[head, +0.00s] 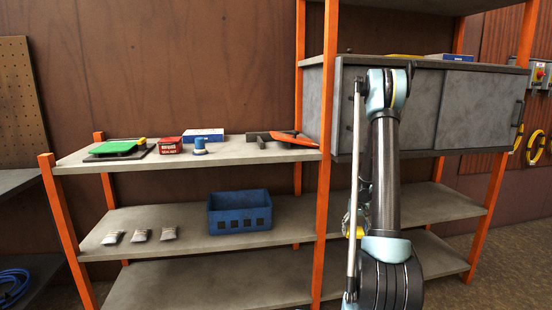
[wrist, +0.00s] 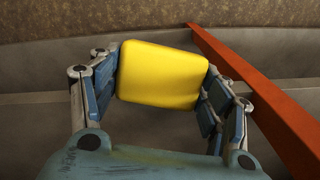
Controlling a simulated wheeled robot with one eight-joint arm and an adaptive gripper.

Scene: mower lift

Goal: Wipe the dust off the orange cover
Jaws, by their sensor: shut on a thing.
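My gripper (wrist: 162,82) is shut on a yellow sponge-like block (wrist: 160,60), with a blue-padded finger on each side in the wrist view. In the head view the gripper is mostly hidden by my arm; a bit of the yellow block (head: 357,232) shows low, by the orange post. An orange piece (head: 296,138), which looks like the orange cover, lies tilted at the right end of the top left shelf, beside dark grey parts (head: 262,137). My gripper is well apart from it, lower and to the right. Dust on it is too small to tell.
The top shelf (head: 235,151) also holds a green-topped item (head: 115,147), a red box (head: 169,146), a blue cylinder (head: 200,146) and a blue box (head: 203,135). A blue crate (head: 239,212) and small bags stand below. Orange posts (head: 328,130) and a grey cabinet (head: 440,105) flank my arm.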

